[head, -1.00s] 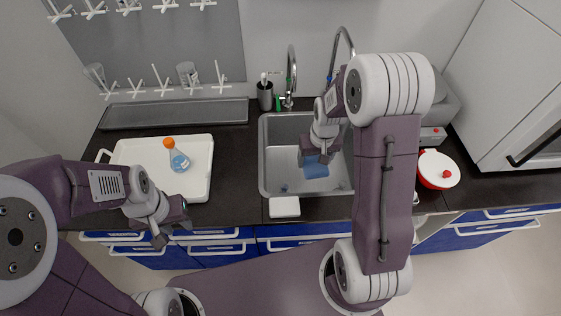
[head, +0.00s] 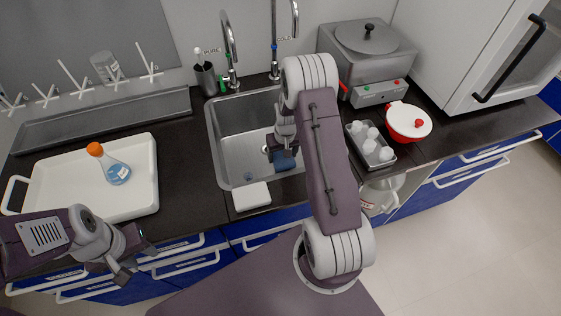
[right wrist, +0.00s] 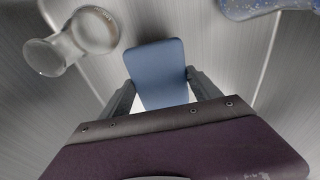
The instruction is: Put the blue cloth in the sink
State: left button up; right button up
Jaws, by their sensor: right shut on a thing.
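The blue cloth (head: 286,161) is in my right gripper (head: 284,148), over the right front part of the metal sink (head: 225,150). In the right wrist view the cloth (right wrist: 157,72) is a flat blue rectangle between the two dark fingers of my right gripper (right wrist: 163,90), which is shut on it. Brushed metal lies behind it; I cannot tell whether the cloth touches the sink bottom. My left gripper (head: 128,262) is empty, with its fingers apart, in front of the counter and below the white tray.
The white tray (head: 140,200) holds a flask (head: 115,172) with an orange cap. A white block (head: 251,196) lies at the sink's front edge. Two taps (head: 229,60) stand behind. The wrist view shows a clear glass piece (right wrist: 92,30) and a speckled blue item (right wrist: 255,7).

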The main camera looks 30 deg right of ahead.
aim_at(282, 160)
notch_tip(282, 160, down, 4)
jog(key=shift+s+r+b, duration=0.1)
jog(key=shift+r+b, duration=0.1)
jog(key=shift+b, duration=0.1)
jog(key=shift+f, duration=0.25)
jog(key=o, duration=1.5)
jog(key=shift+c, duration=0.2)
jog(key=shift+r, duration=0.4)
jog(key=r, duration=0.3)
jog(key=s+r+p, duration=0.1)
jog(key=r, duration=0.7)
jog(key=shift+s+a+r+p, duration=0.25)
jog(key=shift+s+p, duration=0.1)
